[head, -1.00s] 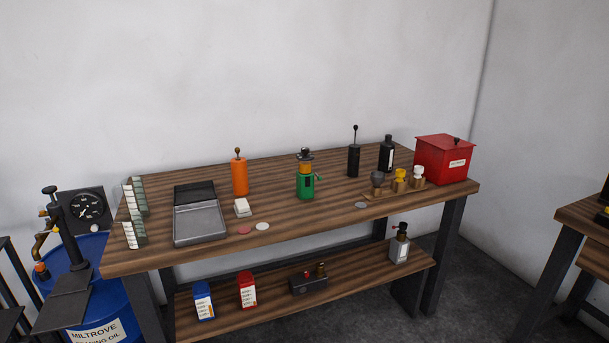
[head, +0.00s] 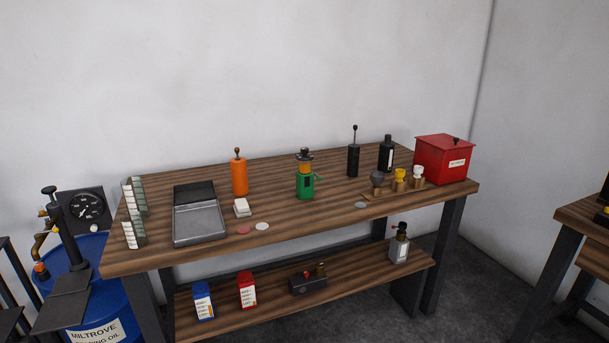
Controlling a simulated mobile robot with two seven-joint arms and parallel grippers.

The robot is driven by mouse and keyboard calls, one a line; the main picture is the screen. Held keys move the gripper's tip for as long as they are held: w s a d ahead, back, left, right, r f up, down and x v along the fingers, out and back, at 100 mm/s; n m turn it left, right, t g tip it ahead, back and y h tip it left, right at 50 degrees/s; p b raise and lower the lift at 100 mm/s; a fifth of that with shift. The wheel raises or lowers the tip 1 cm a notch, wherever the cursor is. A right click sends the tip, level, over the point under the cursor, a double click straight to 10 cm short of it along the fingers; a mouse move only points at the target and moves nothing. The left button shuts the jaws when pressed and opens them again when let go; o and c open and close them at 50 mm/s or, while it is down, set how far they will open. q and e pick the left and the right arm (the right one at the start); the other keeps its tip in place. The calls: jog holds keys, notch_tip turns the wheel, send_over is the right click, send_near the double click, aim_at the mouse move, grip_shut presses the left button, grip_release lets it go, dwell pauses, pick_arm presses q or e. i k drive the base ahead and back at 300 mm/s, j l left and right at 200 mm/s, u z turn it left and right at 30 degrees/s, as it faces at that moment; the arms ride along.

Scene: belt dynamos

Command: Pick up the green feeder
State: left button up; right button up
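The green feeder (head: 305,185) stands upright near the middle of the wooden workbench (head: 335,190). It has a green body with a small side handle, an amber section above and a dark cap on top. None of my grippers shows in the head view, so their state cannot be seen. Nothing touches the feeder.
An orange cylinder (head: 239,175) and a grey tray (head: 199,221) stand left of the feeder. A black cylinder (head: 353,160), a black bottle (head: 386,154) and a red box (head: 443,161) stand right. A blue drum (head: 90,310) stands at the bench's left end.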

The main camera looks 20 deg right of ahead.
aim_at(304, 177)
jog(key=i+l, duration=0.55)
jog(key=l, duration=0.15)
jog(key=i+l, duration=1.15)
jog(key=l, duration=0.35)
jog(key=k, duration=0.35)
